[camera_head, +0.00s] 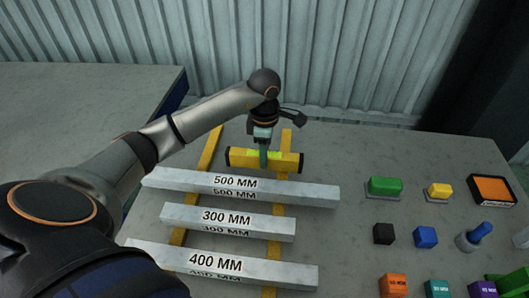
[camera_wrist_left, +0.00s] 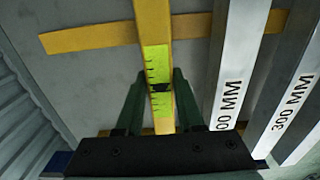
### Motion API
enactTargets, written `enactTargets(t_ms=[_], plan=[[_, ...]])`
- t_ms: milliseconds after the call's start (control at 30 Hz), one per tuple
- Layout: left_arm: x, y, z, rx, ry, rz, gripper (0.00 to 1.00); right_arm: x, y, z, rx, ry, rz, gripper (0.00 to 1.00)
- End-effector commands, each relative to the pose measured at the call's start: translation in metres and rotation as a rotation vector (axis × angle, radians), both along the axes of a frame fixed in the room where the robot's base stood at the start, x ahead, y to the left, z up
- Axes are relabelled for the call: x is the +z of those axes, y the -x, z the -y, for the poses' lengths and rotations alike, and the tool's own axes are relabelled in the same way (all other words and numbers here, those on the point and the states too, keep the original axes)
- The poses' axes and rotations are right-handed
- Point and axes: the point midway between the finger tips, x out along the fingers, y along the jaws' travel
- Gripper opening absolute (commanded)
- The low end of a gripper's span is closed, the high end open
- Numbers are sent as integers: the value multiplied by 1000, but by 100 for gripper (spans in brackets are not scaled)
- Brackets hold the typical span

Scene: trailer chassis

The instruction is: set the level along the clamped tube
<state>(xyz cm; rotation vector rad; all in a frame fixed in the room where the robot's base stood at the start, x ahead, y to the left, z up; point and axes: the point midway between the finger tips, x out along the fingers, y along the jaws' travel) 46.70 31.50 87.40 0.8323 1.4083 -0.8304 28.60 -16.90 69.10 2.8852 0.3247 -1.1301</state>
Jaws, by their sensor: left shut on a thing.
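The level is a yellow bar with a bright green vial strip (camera_head: 288,161), behind the 500 MM tube (camera_head: 300,192) and roughly parallel to it. My left gripper (camera_head: 264,156) is shut on the level's middle from above. In the left wrist view the level (camera_wrist_left: 154,30) runs between the two dark green fingers (camera_wrist_left: 158,95). Whether it touches the yellow strips below is unclear. The 300 MM tube (camera_head: 270,222) and the 400 MM tube (camera_head: 290,272) lie in front, each a grey square bar. No clamp is visible on any tube. My right gripper is not in view.
Two yellow strips (camera_head: 211,148) run under the tubes on the grey table (camera_head: 350,150). At right stand a green block (camera_head: 385,186), a yellow block (camera_head: 439,190), an orange-topped box (camera_head: 492,189) and several other small blocks. A corrugated wall is behind.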

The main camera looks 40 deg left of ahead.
Motion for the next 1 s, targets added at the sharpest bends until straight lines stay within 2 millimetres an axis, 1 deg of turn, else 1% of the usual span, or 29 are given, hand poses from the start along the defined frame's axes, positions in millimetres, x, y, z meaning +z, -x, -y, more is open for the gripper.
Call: enactTargets(t_ms=[200,300,333,567,600,833,933,1000], plan=[[1,-1,0,0,1,3,0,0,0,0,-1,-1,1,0],[-3,-1,0,0,1,3,0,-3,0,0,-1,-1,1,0],[-3,0,0,0,0,1,39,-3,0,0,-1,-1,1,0],[-2,0,0,0,1,0,65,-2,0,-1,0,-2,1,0],[-2,0,0,0,1,0,67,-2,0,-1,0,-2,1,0],[-1,0,0,0,2,1,67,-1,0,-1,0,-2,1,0],[4,-1,0,0,1,3,67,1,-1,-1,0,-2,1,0],[13,-1,0,0,2,5,67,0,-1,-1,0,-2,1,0]])
